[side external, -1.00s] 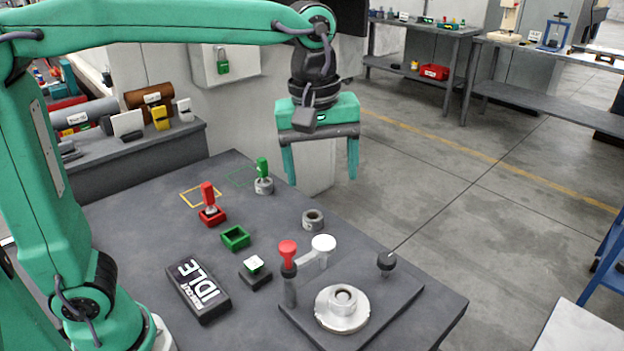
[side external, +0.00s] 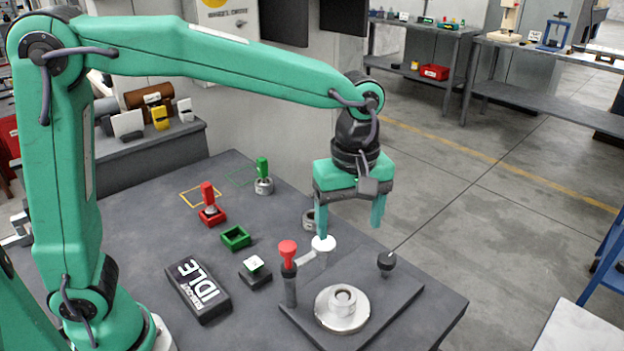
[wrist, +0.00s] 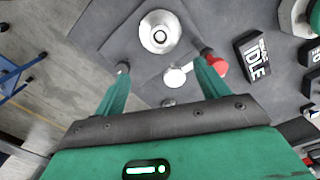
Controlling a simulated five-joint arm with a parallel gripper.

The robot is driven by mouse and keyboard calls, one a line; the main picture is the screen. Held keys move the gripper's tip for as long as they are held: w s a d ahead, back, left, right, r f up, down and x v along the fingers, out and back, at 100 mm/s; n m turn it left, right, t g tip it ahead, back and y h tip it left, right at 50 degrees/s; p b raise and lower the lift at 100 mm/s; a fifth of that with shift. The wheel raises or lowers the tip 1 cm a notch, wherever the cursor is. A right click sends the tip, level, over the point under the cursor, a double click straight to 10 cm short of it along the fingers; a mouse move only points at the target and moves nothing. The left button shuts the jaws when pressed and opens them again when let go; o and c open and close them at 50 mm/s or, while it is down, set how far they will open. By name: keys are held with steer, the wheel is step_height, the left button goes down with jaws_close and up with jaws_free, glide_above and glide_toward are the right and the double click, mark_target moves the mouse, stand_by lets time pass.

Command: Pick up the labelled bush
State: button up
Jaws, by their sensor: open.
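A short grey bush (side external: 308,219) stands on the dark table, partly hidden behind my gripper's left finger in the side view. A small grey round top shows in the wrist view (wrist: 168,102), close to the gripper body; it may be this bush. I cannot read a label on it.
A fixture plate carries the silver disc (side external: 330,317), a red-knobbed lever (side external: 288,249), a white pad (side external: 323,244) and a black knob (side external: 386,262), close to the fingers. A red block (side external: 211,217), green square frame (side external: 235,237) and IDLE box (side external: 198,288) stand left.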

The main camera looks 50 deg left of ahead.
glide_above(343, 296)
step_height(343, 296, down, 13)
steer(key=shift+s+f, duration=0.1)
stand_by(0.4)
steer(key=shift+f, duration=2.55)
steer(key=c, duration=1.3)
steer(key=shift+r, duration=0.15)
